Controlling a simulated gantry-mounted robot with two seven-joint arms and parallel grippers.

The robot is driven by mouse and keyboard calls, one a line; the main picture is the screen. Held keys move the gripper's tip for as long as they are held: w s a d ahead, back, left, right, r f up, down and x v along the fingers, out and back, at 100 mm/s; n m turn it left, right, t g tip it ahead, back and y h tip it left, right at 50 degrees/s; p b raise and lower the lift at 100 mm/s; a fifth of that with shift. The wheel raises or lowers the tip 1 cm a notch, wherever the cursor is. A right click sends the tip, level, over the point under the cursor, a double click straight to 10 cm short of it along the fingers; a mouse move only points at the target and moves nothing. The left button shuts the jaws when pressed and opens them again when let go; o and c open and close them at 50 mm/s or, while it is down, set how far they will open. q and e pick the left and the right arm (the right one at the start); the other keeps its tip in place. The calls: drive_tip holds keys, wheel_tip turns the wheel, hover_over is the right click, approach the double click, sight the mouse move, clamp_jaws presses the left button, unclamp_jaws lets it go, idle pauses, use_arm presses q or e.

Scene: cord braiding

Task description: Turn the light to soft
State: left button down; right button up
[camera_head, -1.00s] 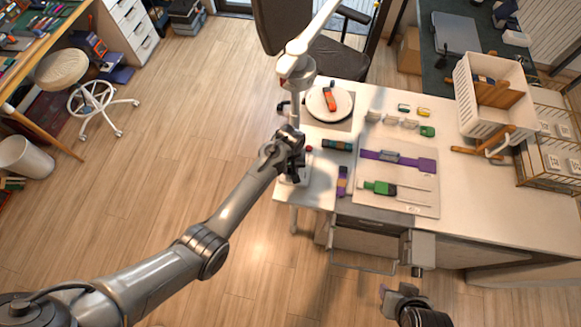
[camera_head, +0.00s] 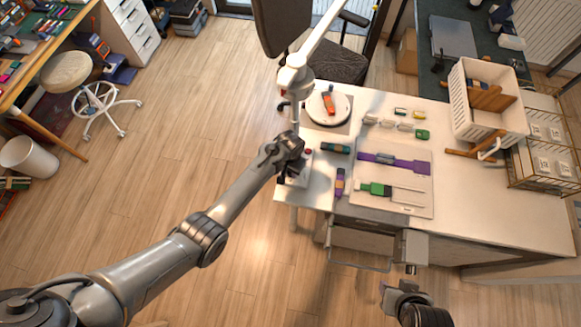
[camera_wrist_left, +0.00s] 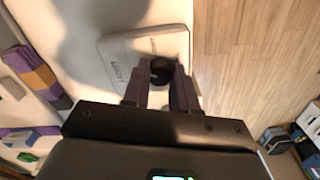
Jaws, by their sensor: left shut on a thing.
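A pale control box (camera_wrist_left: 125,62) with printed lettering lies on the white table. A round black knob (camera_wrist_left: 161,70) stands on it. My left gripper (camera_wrist_left: 161,92) is shut on the knob, with its two dark fingers on either side. In the head view my left gripper (camera_head: 284,177) is at the table's left edge, and its wrist hides most of the box (camera_head: 301,172). The white lamp arm (camera_head: 318,32) rises from behind my left wrist. My right gripper (camera_head: 388,291) is low in the head view, in front of the table; its fingers are too small to read.
A round white plate (camera_head: 341,108) with an orange item is behind the box. A dark green roll (camera_head: 335,148) and a purple strap (camera_head: 340,182) lie to the right. A board (camera_head: 425,207) with braided straps and a white crate (camera_head: 462,88) stand farther right.

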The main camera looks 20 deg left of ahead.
use_arm(q)
drive_tip(key=m+p, duration=0.1)
drive_tip(key=m, duration=0.3)
drive_tip(key=shift+m+p, duration=0.3)
drive_tip(key=shift+m, duration=0.1)
drive_tip(key=m, duration=0.3)
drive_tip(key=shift+m, duration=1.1)
drive_tip(key=c, duration=0.9)
unclamp_jaws()
drive_tip(key=shift+p, duration=0.3)
